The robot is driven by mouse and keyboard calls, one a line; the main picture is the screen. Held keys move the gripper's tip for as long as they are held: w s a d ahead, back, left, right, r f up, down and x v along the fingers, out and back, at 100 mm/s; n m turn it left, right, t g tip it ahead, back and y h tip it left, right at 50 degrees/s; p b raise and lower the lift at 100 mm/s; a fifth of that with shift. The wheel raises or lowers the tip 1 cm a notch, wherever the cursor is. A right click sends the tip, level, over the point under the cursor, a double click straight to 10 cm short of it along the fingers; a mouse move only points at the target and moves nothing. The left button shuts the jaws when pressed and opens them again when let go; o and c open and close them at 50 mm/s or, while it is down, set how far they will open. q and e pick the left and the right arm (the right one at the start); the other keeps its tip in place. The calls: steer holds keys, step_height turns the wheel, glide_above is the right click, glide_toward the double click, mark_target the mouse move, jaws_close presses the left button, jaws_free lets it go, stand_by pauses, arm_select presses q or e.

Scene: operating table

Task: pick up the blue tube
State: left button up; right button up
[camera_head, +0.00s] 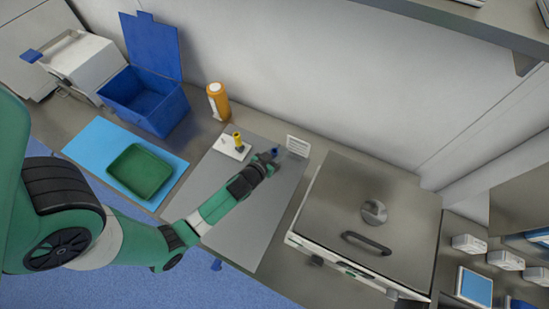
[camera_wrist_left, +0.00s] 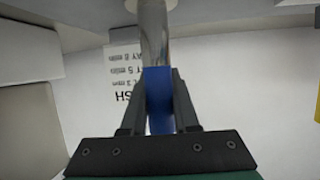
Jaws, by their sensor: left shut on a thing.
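The blue tube (camera_wrist_left: 158,95) stands between the fingers of my left gripper in the left wrist view. The left gripper (camera_wrist_left: 159,92) is shut on it, one finger on each side. A grey, shiny cylindrical part extends beyond the blue part in that view. In the head view, my left gripper (camera_head: 268,160) is over the grey mat, and the blue end of the tube (camera_head: 275,152) shows at its tip. Whether the tube touches the mat cannot be told. The right gripper is in neither view.
A white holder (camera_head: 228,150) with a yellow piece (camera_head: 238,139) stands left of the gripper. A small white sign (camera_head: 298,146) stands to the right. A green tray (camera_head: 141,171), blue bin (camera_head: 150,104), orange bottle (camera_head: 217,101) and lidded steel unit (camera_head: 340,205) surround the grey mat (camera_head: 245,225).

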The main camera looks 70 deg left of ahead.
arm_select(q)
jaws_close()
step_height(320, 180, up, 28)
steer(key=p, duration=1.3)
